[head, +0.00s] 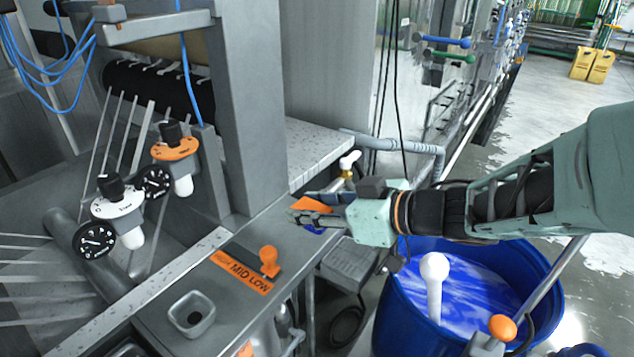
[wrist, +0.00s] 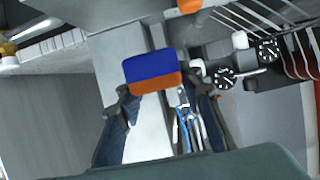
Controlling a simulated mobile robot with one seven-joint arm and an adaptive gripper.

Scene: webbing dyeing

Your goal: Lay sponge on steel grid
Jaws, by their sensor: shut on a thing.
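The sponge (wrist: 153,72) is a block with one blue layer and one orange layer. In the wrist view it sits between the fingertips of my gripper (wrist: 163,88). In the head view my gripper (head: 318,208) is shut on the sponge, whose orange part (head: 308,203) shows above the fingers with a little blue below. The gripper is near the right edge of the grey metal ledge. The fingers hide part of the sponge in the head view. I cannot surely pick out the steel grid in either view.
A blue drum (head: 545,258) of blue liquid stands below my arm. The grey ledge (head: 180,262) carries an orange-labelled lever (head: 268,262) and a small square cup (head: 191,313). Dial gauges (head: 97,240) stand at the left. A brass tap (head: 348,165) is behind the gripper.

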